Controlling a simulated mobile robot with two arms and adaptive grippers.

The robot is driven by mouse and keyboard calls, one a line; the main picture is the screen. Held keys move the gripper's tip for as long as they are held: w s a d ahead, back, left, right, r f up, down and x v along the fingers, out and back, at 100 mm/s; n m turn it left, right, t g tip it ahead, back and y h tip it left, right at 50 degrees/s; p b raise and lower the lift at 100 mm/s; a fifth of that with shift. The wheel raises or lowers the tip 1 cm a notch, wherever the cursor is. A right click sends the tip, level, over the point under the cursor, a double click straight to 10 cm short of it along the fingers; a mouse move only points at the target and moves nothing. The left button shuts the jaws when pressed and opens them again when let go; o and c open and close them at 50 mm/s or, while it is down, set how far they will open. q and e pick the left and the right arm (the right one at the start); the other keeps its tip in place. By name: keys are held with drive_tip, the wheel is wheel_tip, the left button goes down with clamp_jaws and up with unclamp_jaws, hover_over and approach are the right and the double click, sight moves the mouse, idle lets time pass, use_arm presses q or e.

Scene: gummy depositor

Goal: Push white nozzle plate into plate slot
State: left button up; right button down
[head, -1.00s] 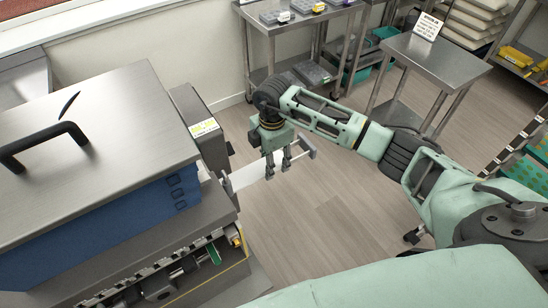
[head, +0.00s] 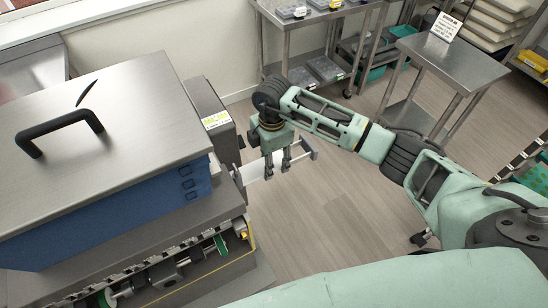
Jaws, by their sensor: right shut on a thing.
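The white nozzle plate (head: 252,172) shows as a pale strip between the right side of the depositor (head: 195,205) and my right gripper. Its left end meets the machine's side, where the plate slot itself is hidden from this angle. My right gripper (head: 277,174) points down with its fingers shut on the plate's outer end. A grey bar with a crosspiece (head: 311,149) sticks out to the right of the fingers. My left gripper is not in view.
The depositor has a steel lid with a black handle (head: 60,131) and an open mechanism at its lower front. A steel side table (head: 455,62) and a wheeled rack (head: 300,50) stand at the back. The floor right of the gripper is clear.

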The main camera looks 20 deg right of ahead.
sight(245, 175)
drive_tip(key=shift+s+a, duration=0.15)
drive_tip(key=shift+a, duration=1.1)
drive_tip(key=shift+s+a, duration=0.2)
drive_tip(key=shift+a, duration=1)
drive_tip(key=shift+s+a, duration=0.15)
drive_tip(key=shift+a, duration=1.3)
drive_tip(key=shift+s+p, duration=0.15)
drive_tip(key=shift+p, duration=0.2)
drive_tip(key=shift+a, duration=0.25)
drive_tip(key=shift+d, duration=0.1)
drive_tip(key=w+d, duration=0.2)
drive_tip(key=d, duration=1.3)
drive_tip(key=shift+b, duration=0.3)
idle(1.3)
drive_tip(key=shift+w, duration=0.1)
